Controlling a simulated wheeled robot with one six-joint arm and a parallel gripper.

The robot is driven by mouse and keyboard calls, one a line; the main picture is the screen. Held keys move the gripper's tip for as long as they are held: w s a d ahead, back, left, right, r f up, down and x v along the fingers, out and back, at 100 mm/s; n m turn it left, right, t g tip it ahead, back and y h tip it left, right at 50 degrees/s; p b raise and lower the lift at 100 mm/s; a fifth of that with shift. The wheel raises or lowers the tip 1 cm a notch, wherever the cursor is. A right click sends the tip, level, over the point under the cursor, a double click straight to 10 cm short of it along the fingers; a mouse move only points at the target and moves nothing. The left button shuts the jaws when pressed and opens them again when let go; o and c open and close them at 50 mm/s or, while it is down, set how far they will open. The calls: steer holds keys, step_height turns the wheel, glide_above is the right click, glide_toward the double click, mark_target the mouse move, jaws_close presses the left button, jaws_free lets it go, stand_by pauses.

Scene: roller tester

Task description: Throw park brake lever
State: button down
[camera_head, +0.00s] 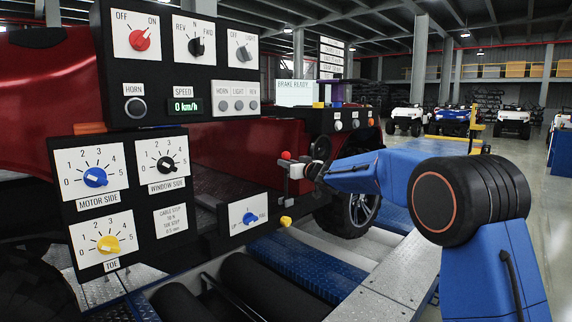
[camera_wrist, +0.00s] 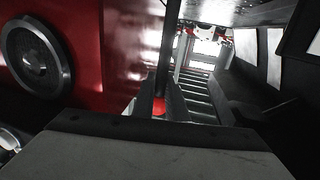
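A small red ball knob (camera_head: 286,155), probably the top of the park brake lever, shows near the red cart's side in the head view. My gripper (camera_head: 302,170) is right beside it, at the end of my blue arm. A grey fitting there partly blends with the gripper. In the wrist view a red part (camera_wrist: 159,107) shows just beyond the grey gripper body, close to a dark upright bar. I cannot tell whether the fingers touch the knob or how far apart they are.
A black control panel (camera_head: 118,250) with blue, black and yellow dials stands at left, below a switch box (camera_head: 183,108). A small panel with a blue knob and a yellow-tipped lever (camera_head: 286,221) is below the gripper. Black rollers (camera_head: 265,285) lie in the floor. Open floor is at right.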

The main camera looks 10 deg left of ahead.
steer(key=w+d+m, duration=0.2)
steer(key=w+d, duration=0.2)
steer(key=w, duration=0.1)
steer(key=shift+w+d+f+m, duration=0.2)
steer(key=shift+w+f+m, duration=0.1)
steer(key=shift+f, duration=0.15)
steer(key=c, duration=1.8)
jaws_free()
steer(key=shift+o, duration=0.2)
steer(key=shift+d+f, duration=0.1)
steer(key=shift+d, duration=0.05)
steer(key=v, duration=1.7)
steer(key=shift+r, duration=0.35)
